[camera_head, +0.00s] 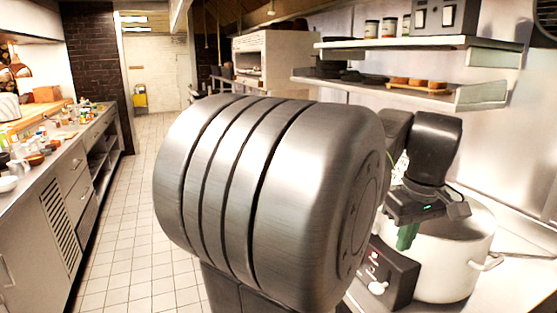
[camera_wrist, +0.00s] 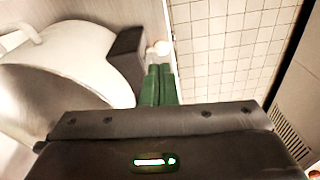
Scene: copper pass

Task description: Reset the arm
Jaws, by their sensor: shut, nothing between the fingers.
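My gripper (camera_head: 407,240) hangs at the right in the head view, its green fingers pointing down. It is beside the near left side of a large pale metal pot (camera_head: 455,262). In the wrist view, my gripper (camera_wrist: 160,72) shows its two green fingers together with nothing between them. The pot (camera_wrist: 75,45) fills the upper left there. I cannot tell whether the fingers touch anything. My own arm's large metal body hides the middle of the head view.
A dark panel with pale knobs (camera_head: 378,288) sits below my gripper, close to the pot. Shelves (camera_head: 400,43) hang above on the right. A tiled aisle (camera_head: 130,215) is open at left, beside a cluttered counter (camera_head: 40,185).

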